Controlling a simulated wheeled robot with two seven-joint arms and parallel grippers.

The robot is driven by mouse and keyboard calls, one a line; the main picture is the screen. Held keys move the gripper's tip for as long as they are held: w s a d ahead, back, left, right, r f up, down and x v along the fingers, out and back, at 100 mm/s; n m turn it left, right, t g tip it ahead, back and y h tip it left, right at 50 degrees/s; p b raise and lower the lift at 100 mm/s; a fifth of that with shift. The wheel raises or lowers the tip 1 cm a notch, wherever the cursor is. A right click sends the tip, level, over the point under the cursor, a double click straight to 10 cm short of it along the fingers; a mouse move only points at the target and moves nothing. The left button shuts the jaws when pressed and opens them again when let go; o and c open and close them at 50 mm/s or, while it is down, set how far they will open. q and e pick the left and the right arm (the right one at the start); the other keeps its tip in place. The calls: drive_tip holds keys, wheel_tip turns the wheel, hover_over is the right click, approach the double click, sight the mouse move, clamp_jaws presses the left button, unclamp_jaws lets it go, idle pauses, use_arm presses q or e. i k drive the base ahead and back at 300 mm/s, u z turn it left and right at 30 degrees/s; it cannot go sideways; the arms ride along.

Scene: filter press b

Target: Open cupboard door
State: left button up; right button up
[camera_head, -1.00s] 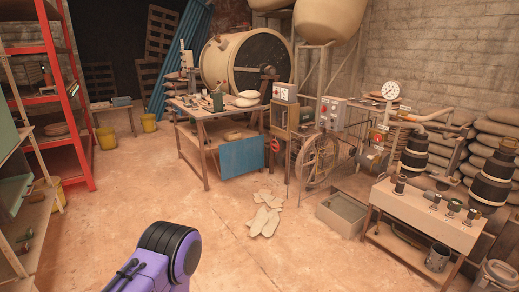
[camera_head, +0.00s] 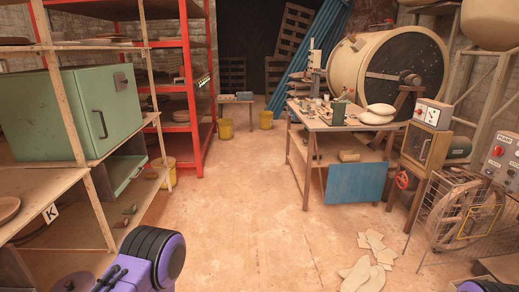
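A green metal cupboard (camera_head: 88,112) stands on a wooden shelf at the left of the head view. Its door, with a dark vertical handle, faces right and looks shut. Below it is an open green box (camera_head: 122,178) with a dark inside. A small wooden cabinet (camera_head: 424,150) with a panelled front stands at the right. Neither gripper's fingers are in the picture.
Wooden shelves (camera_head: 100,168) and a red rack (camera_head: 187,90) line the left. A worktable (camera_head: 318,126) with a blue panel (camera_head: 356,183) stands right of centre. Flat scraps (camera_head: 368,250) lie on the floor. The middle floor (camera_head: 250,205) is clear.

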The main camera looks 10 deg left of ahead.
sight(111, 115)
drive_tip(key=u, duration=0.9)
drive_tip(key=i, duration=1.3)
drive_tip(key=u, duration=0.6)
drive_tip(key=k, duration=0.45)
drive_tip(key=u, duration=0.45)
drive_tip(key=i, duration=0.8)
drive_tip(key=z, duration=0.25)
